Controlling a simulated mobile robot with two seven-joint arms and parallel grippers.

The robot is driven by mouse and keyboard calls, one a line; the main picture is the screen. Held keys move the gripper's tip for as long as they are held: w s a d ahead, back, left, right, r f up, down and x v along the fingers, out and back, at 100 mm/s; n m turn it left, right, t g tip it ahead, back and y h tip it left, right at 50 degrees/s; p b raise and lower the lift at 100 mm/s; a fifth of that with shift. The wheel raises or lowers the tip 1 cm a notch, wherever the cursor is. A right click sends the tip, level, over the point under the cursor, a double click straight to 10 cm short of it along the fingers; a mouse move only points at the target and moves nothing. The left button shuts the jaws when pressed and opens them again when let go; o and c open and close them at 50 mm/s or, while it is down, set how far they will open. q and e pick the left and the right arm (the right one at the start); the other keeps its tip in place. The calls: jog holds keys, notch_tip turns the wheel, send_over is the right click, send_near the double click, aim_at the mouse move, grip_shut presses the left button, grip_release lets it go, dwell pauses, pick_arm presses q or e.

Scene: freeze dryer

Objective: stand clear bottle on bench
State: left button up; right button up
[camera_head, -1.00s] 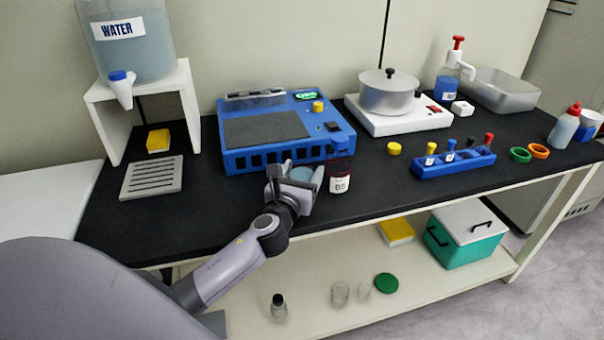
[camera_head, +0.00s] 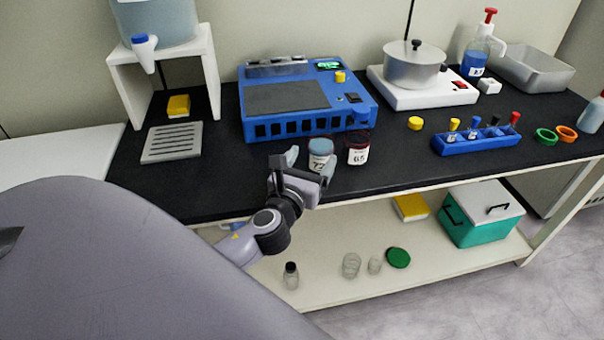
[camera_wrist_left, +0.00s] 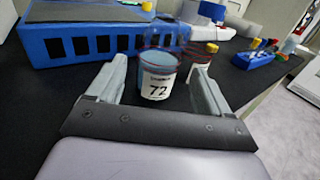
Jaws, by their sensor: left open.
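A clear jar with blue contents and a white "72" label (camera_head: 320,159) stands upright on the black bench (camera_head: 225,185), near its front edge. My left gripper (camera_head: 310,164) is open at the jar, with one finger to each side. In the left wrist view the jar (camera_wrist_left: 158,78) shows between the fingertips, with a gap visible on each side. A small clear bottle with a black cap (camera_head: 291,277) stands on the lower shelf. My right gripper is not in view.
A blue tube rack (camera_head: 477,142) is farther right. The bench front left is clear.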

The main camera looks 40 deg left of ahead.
pick_arm(q)
jog(key=shift+v, duration=2.55)
